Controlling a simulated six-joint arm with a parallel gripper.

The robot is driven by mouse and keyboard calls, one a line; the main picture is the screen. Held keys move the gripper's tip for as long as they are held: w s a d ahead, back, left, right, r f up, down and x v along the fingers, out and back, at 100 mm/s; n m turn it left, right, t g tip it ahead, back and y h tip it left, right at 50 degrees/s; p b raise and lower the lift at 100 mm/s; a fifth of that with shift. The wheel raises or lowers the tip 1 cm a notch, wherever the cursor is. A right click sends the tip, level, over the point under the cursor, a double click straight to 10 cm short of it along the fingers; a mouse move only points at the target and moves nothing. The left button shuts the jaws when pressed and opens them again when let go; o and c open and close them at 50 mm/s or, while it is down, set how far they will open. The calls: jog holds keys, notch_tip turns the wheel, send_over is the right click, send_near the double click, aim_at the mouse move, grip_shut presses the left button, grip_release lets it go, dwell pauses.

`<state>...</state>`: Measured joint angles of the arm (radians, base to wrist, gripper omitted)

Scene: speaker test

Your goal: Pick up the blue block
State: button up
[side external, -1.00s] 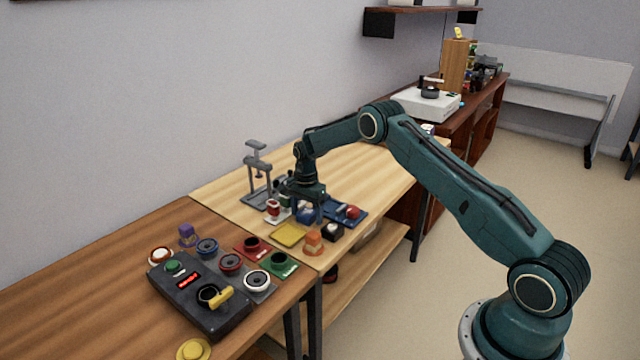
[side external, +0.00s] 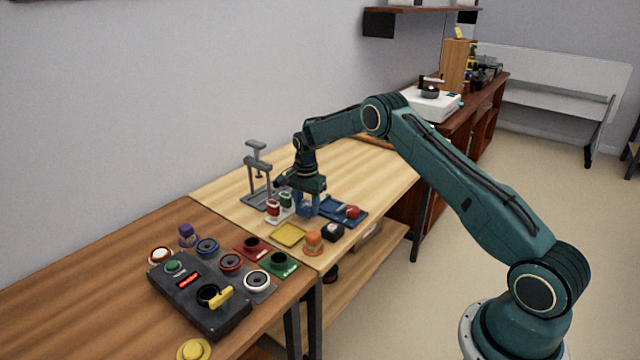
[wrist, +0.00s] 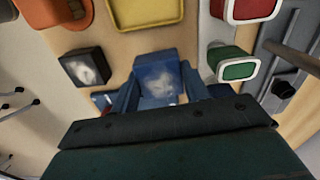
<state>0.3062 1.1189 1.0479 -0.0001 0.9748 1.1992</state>
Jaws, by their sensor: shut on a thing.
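The blue block (wrist: 158,78) sits between the two fingers of my gripper (side external: 307,207) in the wrist view, with a pale reflection on its face. My gripper is shut on it. In the side view the fingers point down above the light wooden table, and they partly hide the block. The block appears a little above the tabletop, but the gap is hard to judge.
A yellow tray (side external: 289,235), an orange piece (side external: 313,243) and a black block (side external: 332,231) lie in front. Red and green pieces (side external: 273,208) stand left, near a grey press stand (side external: 257,175). A blue tray (side external: 338,207) with a red knob lies right.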

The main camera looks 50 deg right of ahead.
notch_tip(320, 180, up, 17)
jog(key=shift+r, duration=0.15)
dwell(0.4)
jog(key=shift+d, duration=0.15)
dwell(0.4)
jog(key=n, duration=1.7)
send_over(332, 207)
notch_tip(332, 207, down, 12)
jog(key=shift+f, duration=3.2)
